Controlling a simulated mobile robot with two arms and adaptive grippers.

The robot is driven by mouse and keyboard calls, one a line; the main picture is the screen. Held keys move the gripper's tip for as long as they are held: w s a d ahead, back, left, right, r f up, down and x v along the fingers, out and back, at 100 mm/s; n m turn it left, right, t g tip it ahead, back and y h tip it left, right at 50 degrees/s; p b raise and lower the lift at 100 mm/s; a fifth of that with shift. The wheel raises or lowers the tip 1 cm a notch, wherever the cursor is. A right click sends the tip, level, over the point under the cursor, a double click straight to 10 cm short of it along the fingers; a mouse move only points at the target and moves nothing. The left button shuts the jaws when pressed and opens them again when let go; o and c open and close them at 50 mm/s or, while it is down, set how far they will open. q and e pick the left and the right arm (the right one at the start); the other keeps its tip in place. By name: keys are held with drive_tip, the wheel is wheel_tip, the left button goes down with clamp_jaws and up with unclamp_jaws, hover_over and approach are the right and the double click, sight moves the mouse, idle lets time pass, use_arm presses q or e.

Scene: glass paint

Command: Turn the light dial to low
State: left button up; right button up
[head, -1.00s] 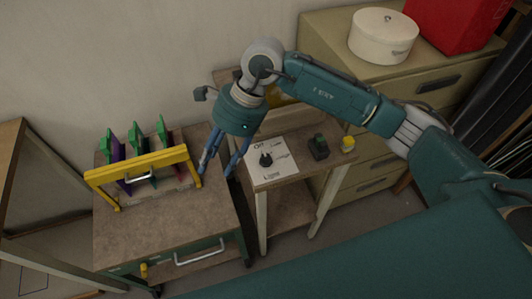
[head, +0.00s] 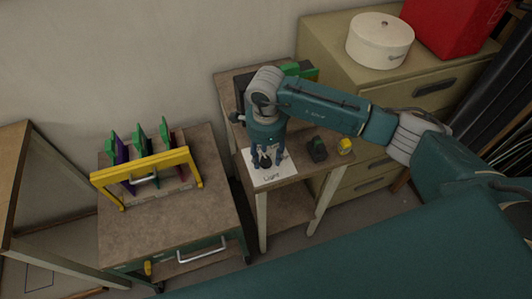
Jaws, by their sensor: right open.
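The light dial is a small black knob (head: 265,161) on a white labelled sheet (head: 286,168) on the small side table. The word "Light" shows at the sheet's front edge; the other labels are mostly covered by my gripper. My right gripper (head: 266,164) points down over the dial, with its open fingers on either side of the knob. I cannot tell whether the fingers touch it. The dial's pointer direction is hidden. My left gripper is not in view.
A black-and-green block (head: 317,149) and a yellow piece (head: 344,146) stand right of the sheet. A yellow-framed rack (head: 145,165) with green-topped panels sits on the left cabinet (head: 160,222). A white round tin (head: 380,40) and a red box (head: 452,22) stand on the drawer cabinet (head: 330,40).

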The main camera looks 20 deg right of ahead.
drive_tip(key=shift+f, duration=0.3)
clamp_jaws()
